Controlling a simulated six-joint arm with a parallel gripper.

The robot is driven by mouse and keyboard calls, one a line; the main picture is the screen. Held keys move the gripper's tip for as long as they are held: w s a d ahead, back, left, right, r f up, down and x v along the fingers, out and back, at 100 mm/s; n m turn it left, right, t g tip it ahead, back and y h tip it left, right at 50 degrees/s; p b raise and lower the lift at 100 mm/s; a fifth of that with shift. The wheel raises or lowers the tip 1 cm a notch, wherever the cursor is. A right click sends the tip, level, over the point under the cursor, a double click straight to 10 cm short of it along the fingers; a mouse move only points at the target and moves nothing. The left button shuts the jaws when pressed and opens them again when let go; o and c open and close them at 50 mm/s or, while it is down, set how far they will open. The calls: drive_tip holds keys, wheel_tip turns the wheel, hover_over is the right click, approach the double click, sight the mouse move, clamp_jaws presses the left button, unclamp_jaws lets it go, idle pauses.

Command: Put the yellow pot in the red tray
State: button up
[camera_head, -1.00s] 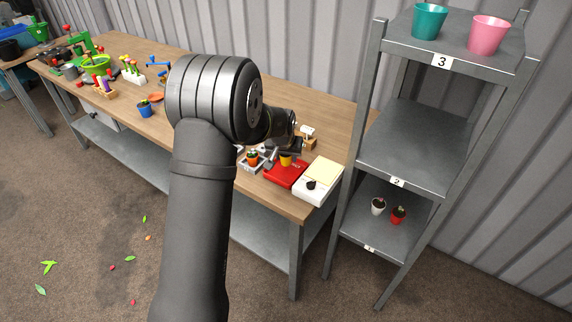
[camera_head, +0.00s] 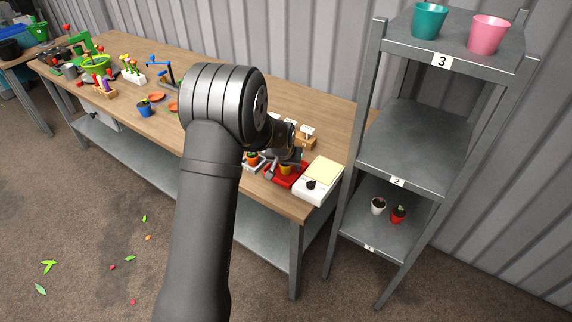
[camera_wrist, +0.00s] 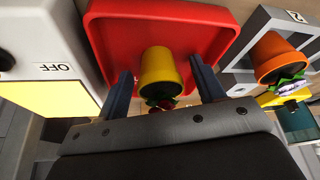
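The yellow pot (camera_wrist: 160,68) is in the wrist view, with a small dark red and green plant at its mouth. It is over the floor of the red tray (camera_wrist: 112,40) and seems to rest there. My gripper (camera_wrist: 163,85) has one finger on each side of the pot, with a visible gap on both sides, so it is open around it.
A white box with a yellow top (camera_head: 323,172) and an OFF label stands right of the tray. A grey holder (camera_wrist: 240,60) with an orange pot (camera_wrist: 276,58) stands on the tray's other side. The shelf (camera_head: 430,150) stands farther right.

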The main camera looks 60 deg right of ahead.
drive_tip(key=v, duration=1.2)
drive_tip(key=shift+r, duration=0.15)
drive_tip(key=x, duration=1.2)
drive_tip(key=shift+r, duration=1.15)
